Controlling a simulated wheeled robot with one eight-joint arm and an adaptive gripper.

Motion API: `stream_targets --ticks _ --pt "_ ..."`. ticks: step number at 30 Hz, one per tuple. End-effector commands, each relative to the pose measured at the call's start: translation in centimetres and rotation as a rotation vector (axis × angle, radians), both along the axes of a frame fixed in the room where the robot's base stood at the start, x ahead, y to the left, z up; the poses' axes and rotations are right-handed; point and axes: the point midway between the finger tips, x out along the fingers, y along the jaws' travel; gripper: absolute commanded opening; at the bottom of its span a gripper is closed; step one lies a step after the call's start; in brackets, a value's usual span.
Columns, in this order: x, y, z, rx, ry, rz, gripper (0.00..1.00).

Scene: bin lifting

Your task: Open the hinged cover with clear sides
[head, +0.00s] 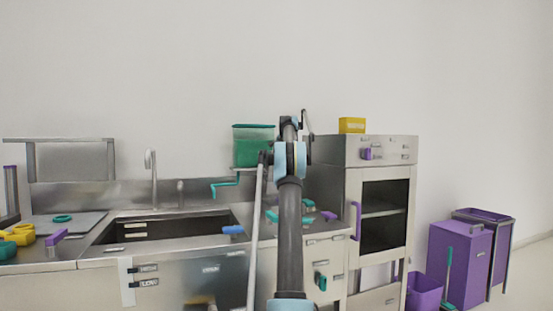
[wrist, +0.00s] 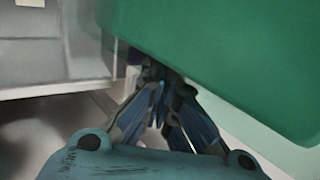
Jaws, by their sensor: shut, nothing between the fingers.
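A green box-like cover (head: 253,150) with see-through-looking sides and a darker top rim stands at the back, right of the sink, just left of my arm in the head view. Its hinge cannot be made out. In the wrist view a large smooth green surface (wrist: 235,55), which looks like this same cover, fills the upper right. My gripper (wrist: 165,88) is shut and empty, with its fingertips close under the green surface's lower edge; I cannot tell if they touch. In the head view my arm hides the gripper.
A steel counter with a sink (head: 165,226) and tap (head: 151,175) lies to the left. A steel cabinet (head: 380,150) stands close on the right with a yellow box (head: 352,125) on top. Purple bins (head: 460,262) stand on the floor further right.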

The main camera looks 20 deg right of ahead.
Motion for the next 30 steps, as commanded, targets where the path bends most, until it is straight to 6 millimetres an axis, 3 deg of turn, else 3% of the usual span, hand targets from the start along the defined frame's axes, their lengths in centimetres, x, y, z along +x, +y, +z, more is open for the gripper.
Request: stream_targets --ticks 12,30 --pt "2.2 0.4 -2.2 0.000 0.000 0.001 0.00" --pt "2.5 1.1 -2.4 0.000 -0.001 0.007 0.00"
